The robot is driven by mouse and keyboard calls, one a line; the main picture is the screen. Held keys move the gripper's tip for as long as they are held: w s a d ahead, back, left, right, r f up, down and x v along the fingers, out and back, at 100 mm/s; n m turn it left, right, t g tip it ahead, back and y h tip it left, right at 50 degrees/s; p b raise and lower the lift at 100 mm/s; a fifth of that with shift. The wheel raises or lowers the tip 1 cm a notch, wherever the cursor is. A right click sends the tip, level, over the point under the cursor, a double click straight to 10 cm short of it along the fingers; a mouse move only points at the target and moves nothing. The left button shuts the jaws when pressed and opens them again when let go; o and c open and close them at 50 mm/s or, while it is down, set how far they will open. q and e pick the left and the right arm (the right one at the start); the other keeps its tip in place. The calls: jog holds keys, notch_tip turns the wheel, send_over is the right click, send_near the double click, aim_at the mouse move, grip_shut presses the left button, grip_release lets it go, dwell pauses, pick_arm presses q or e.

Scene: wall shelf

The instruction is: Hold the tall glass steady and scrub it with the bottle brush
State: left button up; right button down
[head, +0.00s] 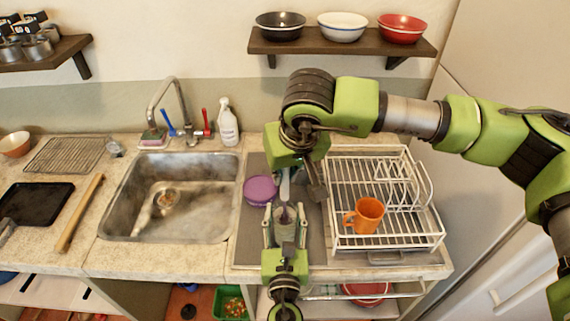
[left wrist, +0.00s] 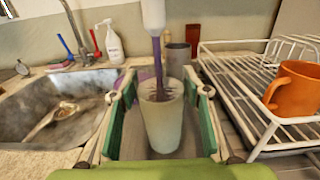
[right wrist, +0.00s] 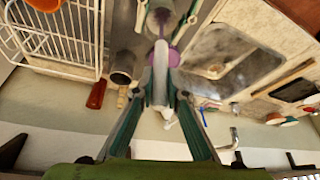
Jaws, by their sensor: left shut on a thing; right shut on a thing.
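The tall glass (head: 285,230) is a pale, translucent tumbler standing upright at the counter's front, beside the drying rack. My left gripper (head: 285,216) is shut on it, one finger on each side; the left wrist view shows the glass (left wrist: 162,125) between the green-backed fingers. The bottle brush (head: 284,186) has a white handle and a purple stem. My right gripper (right wrist: 162,92) is shut on its white handle (right wrist: 160,62), above the glass. In the left wrist view the brush (left wrist: 158,55) points down, with its bristle end inside the glass, seen dimly through the wall.
A white wire drying rack (head: 344,178) with an orange mug (head: 366,215) stands close on the right. A purple dish (head: 260,190) lies just left of the grippers. The sink (head: 190,225) is further left, with a soap bottle (head: 228,125) behind it. Bowls sit on the shelf (head: 340,45) above.

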jog(key=shift+f, duration=0.3)
dwell(1.7)
dwell(1.8)
jog(key=shift+r, duration=0.1)
dwell(1.5)
